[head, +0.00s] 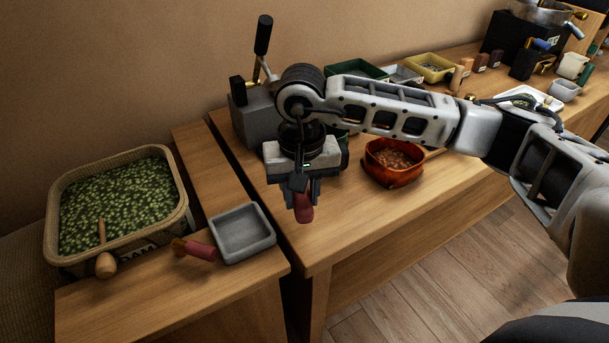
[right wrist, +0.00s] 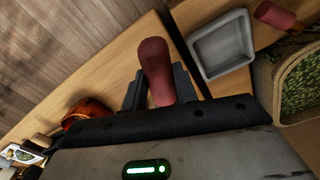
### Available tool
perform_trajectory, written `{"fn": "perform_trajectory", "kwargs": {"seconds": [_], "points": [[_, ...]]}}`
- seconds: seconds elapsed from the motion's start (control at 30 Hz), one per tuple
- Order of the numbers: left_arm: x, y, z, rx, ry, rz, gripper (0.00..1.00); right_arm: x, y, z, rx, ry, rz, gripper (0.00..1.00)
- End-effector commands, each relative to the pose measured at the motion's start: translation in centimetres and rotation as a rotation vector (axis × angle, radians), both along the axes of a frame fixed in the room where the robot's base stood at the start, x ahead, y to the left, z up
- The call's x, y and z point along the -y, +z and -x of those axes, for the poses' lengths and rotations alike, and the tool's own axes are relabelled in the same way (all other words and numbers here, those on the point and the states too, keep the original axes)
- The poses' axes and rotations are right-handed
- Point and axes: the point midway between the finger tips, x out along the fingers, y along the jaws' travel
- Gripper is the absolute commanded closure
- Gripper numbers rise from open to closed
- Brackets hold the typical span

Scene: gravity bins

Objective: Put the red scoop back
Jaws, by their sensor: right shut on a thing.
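My right gripper (head: 302,193) is shut on the red scoop (head: 304,208) and holds it above the left end of the wooden table. In the right wrist view the red handle (right wrist: 155,68) stands out between the fingers of the gripper (right wrist: 158,92). Only this rounded red handle shows clearly; the scoop's other end is hidden by the gripper. A second red-handled tool (head: 197,250) with a brownish end lies on the lower left table, beside a grey square tray (head: 242,258). The tray (right wrist: 222,72) looks empty. My left gripper is not in view.
A wicker-rimmed bin (head: 62,190) of green pellets, with a wooden-handled scoop (head: 105,264) at its front, stands left. An orange-red bowl (head: 393,179) of brown pieces and a grey lever device (head: 256,115) flank my gripper. Several trays stand behind my arm.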

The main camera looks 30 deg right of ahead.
Motion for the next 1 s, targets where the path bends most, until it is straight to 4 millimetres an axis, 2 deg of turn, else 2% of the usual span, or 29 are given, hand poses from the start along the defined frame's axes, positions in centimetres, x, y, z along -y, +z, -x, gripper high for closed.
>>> {"fn": "perform_trajectory", "kwargs": {"seconds": [0.1,0.23,0.53,0.7,1.0], "points": [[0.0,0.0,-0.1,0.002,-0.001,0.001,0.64,-0.4,-1.4,-0.9,-0.007,-0.099,-0.002,1.0],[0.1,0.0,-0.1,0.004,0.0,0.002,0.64,-0.5,-2.2,-1.5,-0.01,-0.17,-0.001,1.0],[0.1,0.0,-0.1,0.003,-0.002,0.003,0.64,-0.4,-2.3,-1.7,-0.008,-0.183,0.0,1.0],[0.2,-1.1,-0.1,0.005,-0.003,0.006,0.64,-0.4,-2.8,-1.6,-0.007,-0.183,0.001,1.0],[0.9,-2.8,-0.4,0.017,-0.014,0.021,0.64,-0.4,-6.2,-1.6,-0.008,-0.183,0.0,1.0]]}}
